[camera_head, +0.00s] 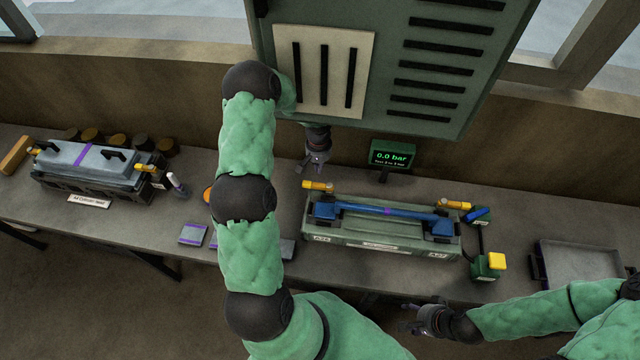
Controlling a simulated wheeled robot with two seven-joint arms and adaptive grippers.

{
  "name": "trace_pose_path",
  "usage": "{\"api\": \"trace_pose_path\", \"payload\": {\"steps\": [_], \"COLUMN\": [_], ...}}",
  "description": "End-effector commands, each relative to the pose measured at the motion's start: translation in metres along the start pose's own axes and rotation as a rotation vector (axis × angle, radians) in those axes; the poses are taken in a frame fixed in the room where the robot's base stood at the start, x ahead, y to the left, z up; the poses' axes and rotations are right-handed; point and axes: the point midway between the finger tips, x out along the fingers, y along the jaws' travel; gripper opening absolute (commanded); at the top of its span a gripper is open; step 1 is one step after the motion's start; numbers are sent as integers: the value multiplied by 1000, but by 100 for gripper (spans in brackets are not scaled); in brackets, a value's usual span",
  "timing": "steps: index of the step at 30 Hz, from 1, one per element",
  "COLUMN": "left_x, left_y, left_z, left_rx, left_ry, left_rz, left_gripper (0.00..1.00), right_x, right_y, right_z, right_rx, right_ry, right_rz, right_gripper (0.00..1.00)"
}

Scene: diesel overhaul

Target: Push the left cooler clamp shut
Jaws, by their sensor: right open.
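The cooler (375,246) is a long green housing on the bench, with a blue bar (365,208) across its top between blue end blocks. The left cooler clamp (318,186) shows as a yellow handle at the back left corner. I cannot tell whether it is fully shut. The right clamp (453,204) has a similar yellow handle at the back right. My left gripper (313,166) hangs just behind and above the left clamp, seemingly apart from it; its finger opening is too small to judge. My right gripper (415,318) is open and empty, in front of the bench's edge.
A green display (391,156) reading 0.0 bar stands behind the cooler. A hand pump with a yellow knob (497,261) stands to its right, then a grey tray (582,268). A cylinder head (88,160) is at the left. A green cabinet (420,65) overhangs the back.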

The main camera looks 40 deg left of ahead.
Motion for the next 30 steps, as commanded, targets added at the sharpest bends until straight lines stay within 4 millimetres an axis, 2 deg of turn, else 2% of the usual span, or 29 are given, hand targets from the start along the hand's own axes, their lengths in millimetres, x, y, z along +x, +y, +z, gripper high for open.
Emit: {"api": "trace_pose_path", "payload": {"steps": [30], "left_x": [24], "left_y": [0], "left_z": [0], "left_rx": [0], "left_ry": [1], "left_rz": [0], "left_gripper": [0], "right_x": [22], "right_y": [8], "right_z": [-1], "right_rx": [0], "right_ry": [0], "right_rz": [0], "right_gripper": [55]}}
